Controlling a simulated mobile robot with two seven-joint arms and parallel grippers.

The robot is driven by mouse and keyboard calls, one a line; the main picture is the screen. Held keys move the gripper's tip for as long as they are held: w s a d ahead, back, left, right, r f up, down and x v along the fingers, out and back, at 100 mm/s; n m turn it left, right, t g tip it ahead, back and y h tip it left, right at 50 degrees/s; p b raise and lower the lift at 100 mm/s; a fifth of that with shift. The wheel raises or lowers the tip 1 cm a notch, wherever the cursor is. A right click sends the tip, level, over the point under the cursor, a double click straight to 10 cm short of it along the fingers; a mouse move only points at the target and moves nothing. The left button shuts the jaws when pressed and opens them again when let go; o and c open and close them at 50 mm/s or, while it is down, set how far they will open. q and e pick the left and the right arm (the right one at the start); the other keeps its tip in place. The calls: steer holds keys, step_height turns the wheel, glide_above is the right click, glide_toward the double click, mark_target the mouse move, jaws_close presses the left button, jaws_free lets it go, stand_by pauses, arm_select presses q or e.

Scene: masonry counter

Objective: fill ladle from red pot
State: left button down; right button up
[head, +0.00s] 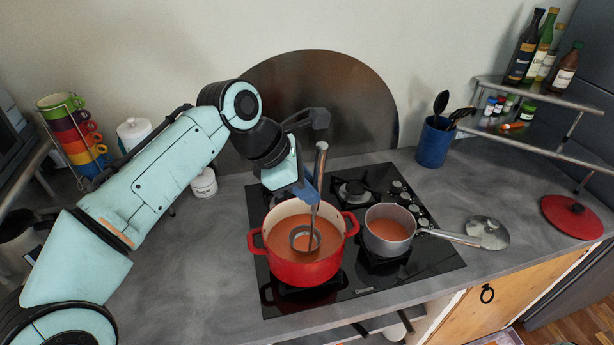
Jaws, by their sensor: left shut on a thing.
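A red pot (305,272) with two side handles stands on the black gas hob and holds orange-red soup. A metal ladle (318,180) stands steeply in it, handle up. Its round bowl (305,238) is at the soup, inside the pot; whether soup is in the bowl I cannot tell for sure. My left gripper (309,190) is above the pot's back rim and shut on the ladle's handle; the blue fingers partly hide the handle. My right gripper is not in view.
A grey saucepan (390,244) of similar soup stands right of the pot, its handle pointing right. A glass lid (487,232) and a red lid (572,215) lie farther right. A blue utensil holder (435,144) stands behind.

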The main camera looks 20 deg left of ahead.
arm_select(q)
step_height(320, 180, up, 13)
stand_by(2.3)
steer(key=shift+f, duration=0.1)
stand_by(0.4)
